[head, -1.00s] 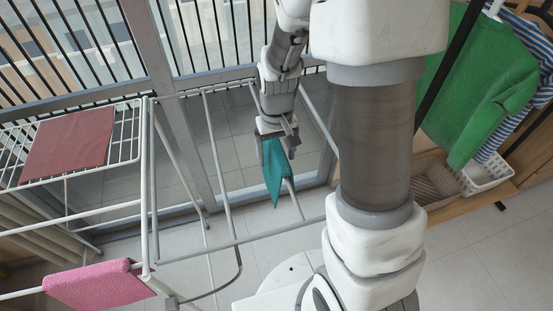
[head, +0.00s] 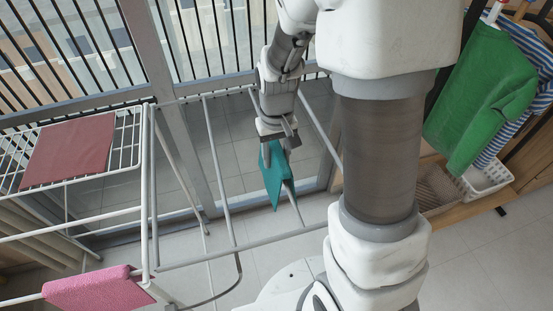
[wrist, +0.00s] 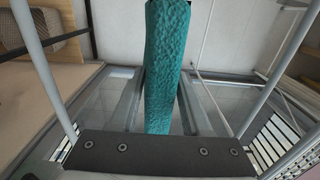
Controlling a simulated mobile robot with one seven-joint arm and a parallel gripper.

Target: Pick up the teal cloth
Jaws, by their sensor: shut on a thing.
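The teal cloth (head: 276,178) hangs from my gripper (head: 279,143) in the head view, over the right part of the drying rack. My gripper is shut on its upper part. I cannot tell whether the cloth still touches a rail of the rack.
The white drying rack (head: 152,190) spreads across the left and middle. A dark red cloth (head: 70,150) lies on its left grid, and a pink cloth (head: 97,291) hangs lower left. A green sweater (head: 482,95) hangs at right above a white basket (head: 487,180) and a woven basket (head: 438,190).

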